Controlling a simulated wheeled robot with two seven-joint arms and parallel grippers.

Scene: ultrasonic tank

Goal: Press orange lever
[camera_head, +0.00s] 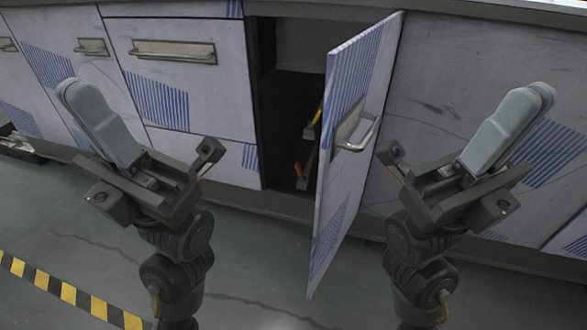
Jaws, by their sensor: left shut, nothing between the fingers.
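A small orange lever (298,170) shows low inside the dark opening of a cabinet, partly in shadow. The cabinet door (345,130) stands open, swung out toward me, and hides part of the inside to the right of the lever. My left gripper (76,93) is raised to the left of the opening, shut and empty, apart from everything. My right gripper (538,96) is raised to the right of the door, its grey fingers together with nothing seen between them. Neither gripper touches the door or the lever.
A yellow part (317,116) shows inside the cabinet above the lever. The door has a metal handle (358,137). Closed drawers (185,85) with handles line the left side. The green floor (260,265) is open in front, with yellow-black tape (68,292) at lower left.

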